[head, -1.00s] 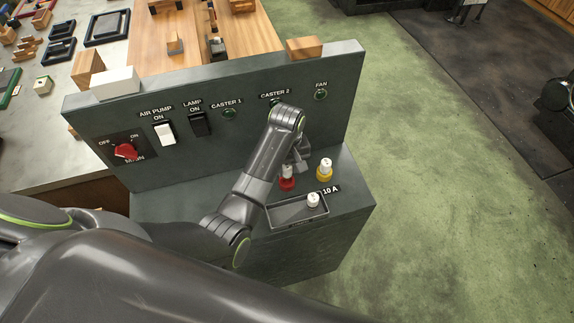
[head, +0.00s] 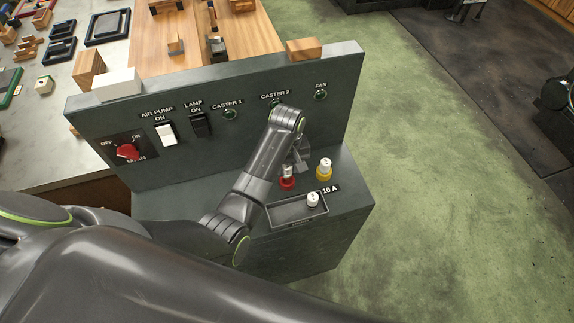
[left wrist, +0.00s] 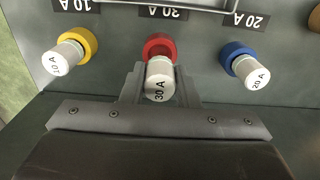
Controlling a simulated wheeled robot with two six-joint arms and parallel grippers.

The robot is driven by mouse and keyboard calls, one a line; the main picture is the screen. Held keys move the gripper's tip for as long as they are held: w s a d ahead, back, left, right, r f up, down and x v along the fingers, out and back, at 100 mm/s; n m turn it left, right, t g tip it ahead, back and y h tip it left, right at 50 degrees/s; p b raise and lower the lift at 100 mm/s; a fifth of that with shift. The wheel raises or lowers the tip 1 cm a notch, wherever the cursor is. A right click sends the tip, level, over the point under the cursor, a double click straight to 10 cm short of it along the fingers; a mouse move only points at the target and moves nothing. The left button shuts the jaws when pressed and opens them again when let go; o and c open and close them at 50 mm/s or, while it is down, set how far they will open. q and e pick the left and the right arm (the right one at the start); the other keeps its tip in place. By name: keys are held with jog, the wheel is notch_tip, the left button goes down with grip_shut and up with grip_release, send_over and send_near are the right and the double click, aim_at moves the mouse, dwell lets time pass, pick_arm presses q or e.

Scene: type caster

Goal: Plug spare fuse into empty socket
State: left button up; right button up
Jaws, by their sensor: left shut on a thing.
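My left gripper (left wrist: 160,88) is shut on a white 30 A fuse (left wrist: 159,78) at the red socket (left wrist: 160,46). In the head view, my left gripper (head: 299,162) hangs over the panel's lower ledge, by the red socket (head: 287,184). The fuse lines up with the socket; how deep it sits is hard to tell. A white 10 A fuse (left wrist: 63,57) stands in the yellow socket (left wrist: 79,44), and a 20 A fuse (left wrist: 253,74) in the blue socket (left wrist: 238,58). Another white fuse (head: 312,199) stands in the small grey tray (head: 284,213). My right gripper is out of view.
The upright panel (head: 262,122) behind the ledge carries a red main knob (head: 127,152), a white air pump switch (head: 166,134), a black lamp switch (head: 199,124) and indicator lamps. A wooden block (head: 304,48) lies on its top edge. Part of the ledge is hidden by my arm.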

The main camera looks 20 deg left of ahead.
aim_at(287, 173)
pick_arm(q)
jog(key=shift+f+b, duration=0.5)
jog(key=shift+f, duration=1.2)
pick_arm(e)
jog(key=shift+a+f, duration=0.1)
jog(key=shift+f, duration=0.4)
pick_arm(q)
jog(key=o, duration=1)
jog(key=shift+r, duration=0.1)
